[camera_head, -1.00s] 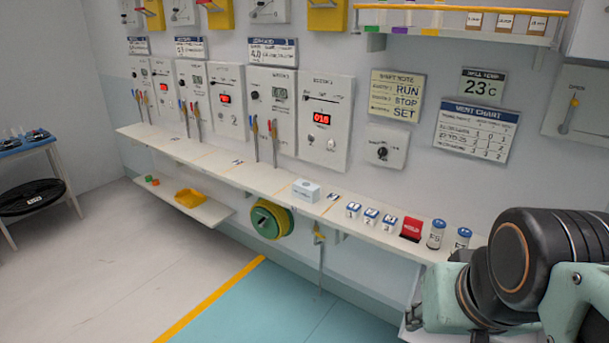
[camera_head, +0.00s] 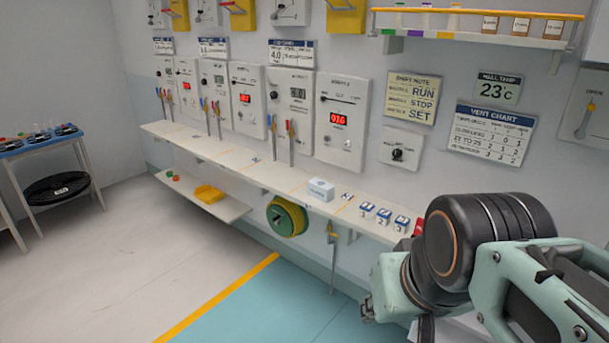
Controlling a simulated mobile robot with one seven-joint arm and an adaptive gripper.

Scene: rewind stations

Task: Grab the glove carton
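A small white and pale blue box (camera_head: 320,190), which looks like the glove carton, sits on the long narrow wall shelf, right of the shelf's middle. Its lettering is too small to read. My arm comes in from the lower right, and the end of it (camera_head: 368,308) shows in front of and below the shelf, right of the carton and apart from it. The fingers are too small and turned away to tell open from shut.
The wall shelf (camera_head: 228,158) also holds several blue-topped blocks (camera_head: 383,215) right of the carton. A red item (camera_head: 418,227) is partly behind my arm. A green and yellow reel (camera_head: 287,217) hangs below. Upright levers (camera_head: 291,142) stand behind the shelf, left of the carton. The floor in front is clear.

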